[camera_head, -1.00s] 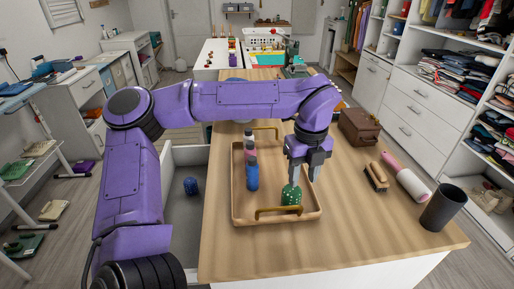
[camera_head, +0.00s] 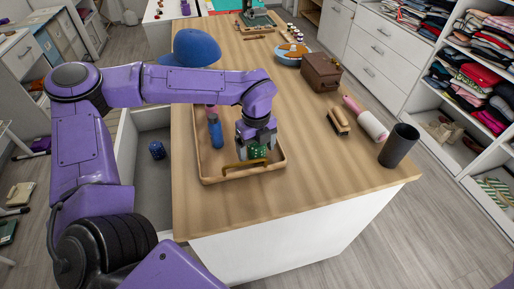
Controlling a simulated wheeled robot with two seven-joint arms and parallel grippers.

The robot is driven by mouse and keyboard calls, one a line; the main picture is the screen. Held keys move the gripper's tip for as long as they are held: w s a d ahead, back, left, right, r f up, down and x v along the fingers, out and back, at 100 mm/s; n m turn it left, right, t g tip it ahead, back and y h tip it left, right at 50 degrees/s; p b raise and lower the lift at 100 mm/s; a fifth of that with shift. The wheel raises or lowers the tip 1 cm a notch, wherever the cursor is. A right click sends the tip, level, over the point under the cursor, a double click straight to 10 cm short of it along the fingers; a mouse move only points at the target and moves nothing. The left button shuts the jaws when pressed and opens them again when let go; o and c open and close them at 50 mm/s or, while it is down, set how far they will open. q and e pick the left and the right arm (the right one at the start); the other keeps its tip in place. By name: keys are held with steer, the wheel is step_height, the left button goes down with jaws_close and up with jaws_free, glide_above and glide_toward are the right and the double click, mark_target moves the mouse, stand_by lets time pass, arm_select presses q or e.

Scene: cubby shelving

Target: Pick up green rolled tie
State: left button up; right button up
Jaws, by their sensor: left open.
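The green rolled tie (camera_head: 258,152), dotted with white, stands at the near right end of the wooden tray (camera_head: 201,165). My left gripper (camera_head: 257,149) reaches down over it from above. Its jaws are open, with dark fingers close about the tie's upper part. The fingers hide some of the tie, and I cannot tell whether they touch it. A blue rolled item (camera_head: 216,134) and a pink one (camera_head: 211,111) stand along the tray's left side. My right gripper is not in view.
A brass handle (camera_head: 246,165) crosses the tray's near end. To the right are a brush (camera_head: 339,121), a lint roller (camera_head: 371,124), a black cup (camera_head: 398,146) and a brown box (camera_head: 321,72). A blue cap (camera_head: 196,47) lies behind my arm. The tabletop's near right is bare.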

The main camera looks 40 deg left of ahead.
arm_select(q)
steer(key=c, duration=1.1)
steer(key=shift+c, duration=0.2)
